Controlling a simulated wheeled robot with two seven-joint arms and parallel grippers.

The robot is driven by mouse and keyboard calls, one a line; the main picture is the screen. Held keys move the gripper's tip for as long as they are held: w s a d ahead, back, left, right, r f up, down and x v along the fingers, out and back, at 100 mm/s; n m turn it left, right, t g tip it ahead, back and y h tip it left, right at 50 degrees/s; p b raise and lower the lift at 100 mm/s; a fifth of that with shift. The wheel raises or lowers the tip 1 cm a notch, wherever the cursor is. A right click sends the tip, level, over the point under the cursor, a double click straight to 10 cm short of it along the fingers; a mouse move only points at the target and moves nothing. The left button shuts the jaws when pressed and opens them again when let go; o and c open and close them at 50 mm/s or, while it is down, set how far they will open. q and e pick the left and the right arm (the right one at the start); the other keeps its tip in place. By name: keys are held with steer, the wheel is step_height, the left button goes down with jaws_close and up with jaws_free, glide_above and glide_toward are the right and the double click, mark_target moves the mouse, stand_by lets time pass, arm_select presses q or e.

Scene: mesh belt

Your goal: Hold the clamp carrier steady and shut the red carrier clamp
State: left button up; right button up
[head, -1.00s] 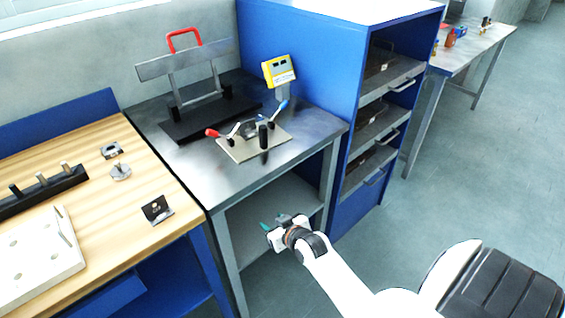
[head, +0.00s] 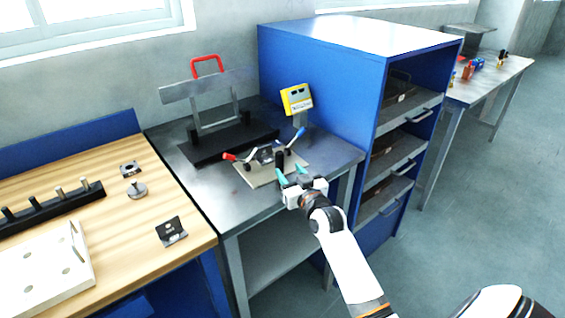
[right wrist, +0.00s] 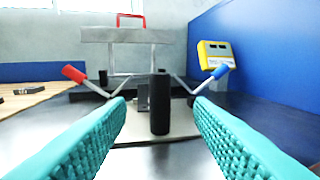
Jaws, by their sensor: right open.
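The clamp carrier (head: 262,178) is a light plate on the grey metal table, with a black upright post (right wrist: 160,104) at its near side. The red carrier clamp (head: 229,157) is a lever with a red handle, tilted out to the left; it also shows in the right wrist view (right wrist: 74,74). A blue-handled lever (right wrist: 222,71) tilts out to the right. My right gripper (head: 291,178) is open, with teal fingers, at the near right edge of the plate. In the right wrist view the post stands beyond and between the fingertips, apparently untouched. My left gripper is not in view.
A black stand with a grey bar and red handle (head: 206,60) stands behind. A yellow device (head: 297,98) is at the back right, beside the blue cabinet (head: 330,60). A wooden bench (head: 150,205) with loose parts is at the left.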

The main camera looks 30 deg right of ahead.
mark_target(282, 161)
steer(key=w, duration=0.2)
steer(key=w+d, duration=0.1)
steer(key=w, duration=0.4)
steer(key=shift+w+d, duration=0.2)
steer(key=shift+w, duration=0.1)
steer(key=shift+c, duration=0.3)
steer(key=shift+c, duration=0.6)
jaws_close()
stand_by(0.8)
